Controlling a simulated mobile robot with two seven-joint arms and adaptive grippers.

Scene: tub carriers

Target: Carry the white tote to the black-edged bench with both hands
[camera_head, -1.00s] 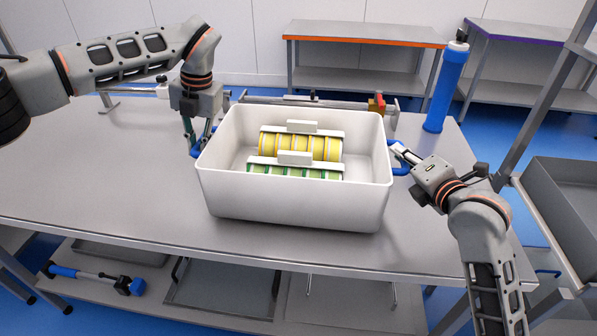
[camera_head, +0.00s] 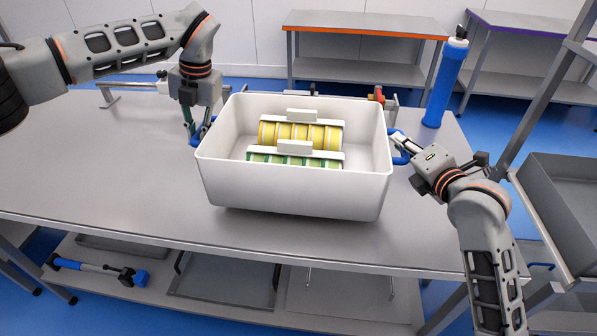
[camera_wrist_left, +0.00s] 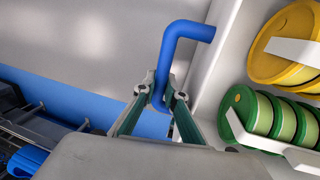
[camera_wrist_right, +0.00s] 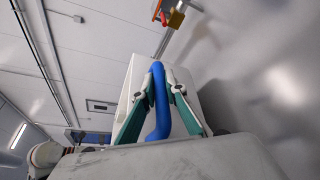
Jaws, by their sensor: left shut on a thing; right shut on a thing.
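The white tote (camera_head: 292,190) is above the grey table (camera_head: 110,200), a shadow under its front. It holds yellow spools (camera_head: 300,134) and green spools (camera_head: 280,158) in white holders. My left gripper (camera_head: 196,135) is shut on the blue handle at the tote's left end; the handle shows between the fingers in the left wrist view (camera_wrist_left: 165,75). My right gripper (camera_head: 400,146) is shut on the blue handle at the right end, also seen in the right wrist view (camera_wrist_right: 157,100). I see no black-edged bench.
An orange-edged bench (camera_head: 365,32) and a purple-edged bench (camera_head: 530,28) stand behind. A blue cylinder (camera_head: 443,85) stands at the table's back right. A metal fixture with a red part (camera_head: 377,94) is behind the tote. A grey rack with a bin (camera_head: 560,195) stands at the right.

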